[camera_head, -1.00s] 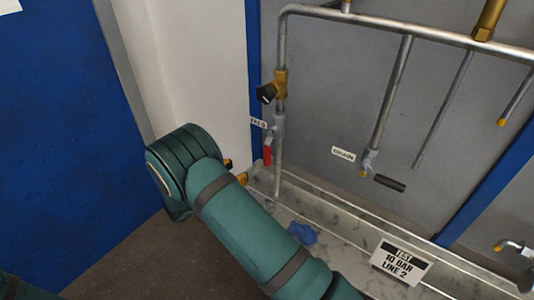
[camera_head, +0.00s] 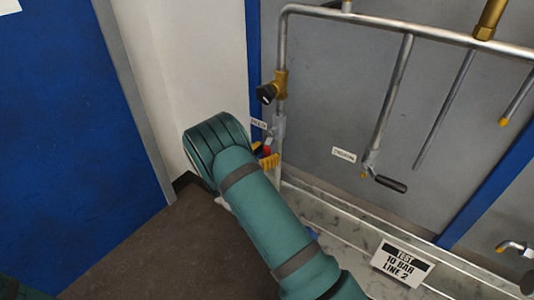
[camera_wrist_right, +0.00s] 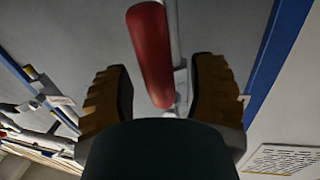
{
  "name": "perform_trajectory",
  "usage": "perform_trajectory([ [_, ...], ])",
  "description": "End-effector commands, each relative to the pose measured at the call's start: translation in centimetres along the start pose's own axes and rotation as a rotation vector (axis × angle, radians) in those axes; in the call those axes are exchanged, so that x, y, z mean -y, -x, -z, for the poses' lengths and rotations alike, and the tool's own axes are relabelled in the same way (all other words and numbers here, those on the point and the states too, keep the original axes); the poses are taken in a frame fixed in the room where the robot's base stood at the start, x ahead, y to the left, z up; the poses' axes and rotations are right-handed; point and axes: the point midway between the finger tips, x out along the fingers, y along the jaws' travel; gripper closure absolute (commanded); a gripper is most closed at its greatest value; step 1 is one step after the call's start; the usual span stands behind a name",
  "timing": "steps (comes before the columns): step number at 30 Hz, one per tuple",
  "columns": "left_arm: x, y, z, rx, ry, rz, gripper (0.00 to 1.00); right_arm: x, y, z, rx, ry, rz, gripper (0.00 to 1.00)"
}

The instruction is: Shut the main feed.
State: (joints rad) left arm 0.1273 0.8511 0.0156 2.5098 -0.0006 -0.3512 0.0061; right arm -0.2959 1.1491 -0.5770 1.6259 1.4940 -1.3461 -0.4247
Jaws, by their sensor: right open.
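The feed valve's red lever (camera_head: 267,146) hangs on the left vertical pipe, below a small white tag (camera_head: 258,123) that seems to read FEED. In the wrist view the red lever (camera_wrist_right: 152,50) points down, in line with the gap between my fingers. My right gripper (camera_head: 268,161) is at the lever, mostly hidden behind my own forearm in the head view. In the wrist view its two ribbed tan fingers (camera_wrist_right: 163,68) are apart, one on each side of the lever's lower end. Contact cannot be told. My left gripper is not seen.
A brass valve with a black knob (camera_head: 267,93) sits higher on the same pipe. A black-handled drain valve (camera_head: 390,184) is to the right. A sign (camera_head: 402,262) reading TEST 10 BAR LINE 2 stands on the ledge. A blue panel (camera_head: 75,130) is at left.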

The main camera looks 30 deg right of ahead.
Motion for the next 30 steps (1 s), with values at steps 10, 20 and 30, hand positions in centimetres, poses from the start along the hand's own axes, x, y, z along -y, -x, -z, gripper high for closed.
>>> perform_trajectory([
  [10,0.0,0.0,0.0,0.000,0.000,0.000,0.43,0.0,0.0,0.0,0.000,0.000,0.000,0.94],
  [20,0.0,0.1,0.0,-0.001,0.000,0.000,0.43,-0.1,0.0,0.0,-0.003,0.015,0.000,1.00],
  [30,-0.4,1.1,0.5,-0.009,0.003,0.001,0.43,-1.3,-0.3,0.2,-0.036,0.186,-0.001,1.00],
])
